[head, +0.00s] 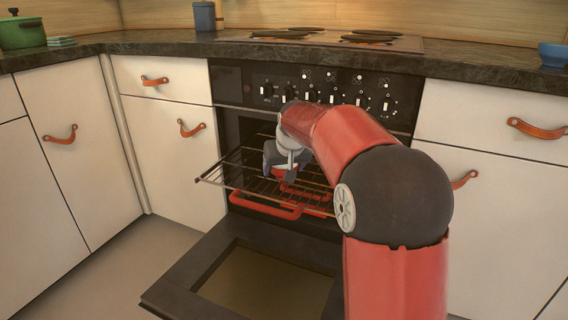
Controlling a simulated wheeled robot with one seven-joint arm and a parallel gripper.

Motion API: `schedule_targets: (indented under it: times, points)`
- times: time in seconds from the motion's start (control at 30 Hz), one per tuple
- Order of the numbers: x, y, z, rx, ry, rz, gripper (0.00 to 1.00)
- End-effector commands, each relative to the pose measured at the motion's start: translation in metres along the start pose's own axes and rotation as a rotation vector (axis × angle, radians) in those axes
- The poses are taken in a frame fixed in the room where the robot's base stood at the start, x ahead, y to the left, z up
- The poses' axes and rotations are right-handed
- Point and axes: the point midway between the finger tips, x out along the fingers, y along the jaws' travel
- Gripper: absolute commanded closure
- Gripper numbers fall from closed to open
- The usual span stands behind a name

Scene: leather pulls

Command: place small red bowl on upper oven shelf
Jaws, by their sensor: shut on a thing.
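The oven door is folded down and the wire upper shelf (225,177) is pulled part way out of the oven. My gripper (290,172) is over this shelf, near its middle, with the arm reaching in from the right. A small patch of red at the fingertips looks like the small red bowl (290,177). My gripper is shut on it. Most of the bowl is hidden by the gripper and the wires. I cannot tell whether the bowl touches the shelf.
A red dish with a handle (265,209) sits below the upper shelf. The open oven door (205,262) juts out low in front. A green pot (22,34), a blue cup (205,16) and a blue bowl (553,54) stand on the counter. The shelf's left part is bare.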

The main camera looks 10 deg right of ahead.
Motion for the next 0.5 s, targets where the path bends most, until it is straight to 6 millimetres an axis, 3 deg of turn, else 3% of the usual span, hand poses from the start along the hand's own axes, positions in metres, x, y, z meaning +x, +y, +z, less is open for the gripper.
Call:
schedule_targets:
  times: [0.17, 0.2, 0.33, 0.5]
  points:
    - [0.0023, 0.0000, 0.0015, 0.000, 0.001, 0.000, 0.52]
    - [0.0020, 0.0000, 0.0014, 0.000, 0.000, 0.000, 0.21]
    - [0.0018, 0.0000, 0.0013, 0.000, 0.000, 0.000, 0.04]
    - [0.0018, 0.0000, 0.0012, 0.000, 0.000, 0.000, 0.03]
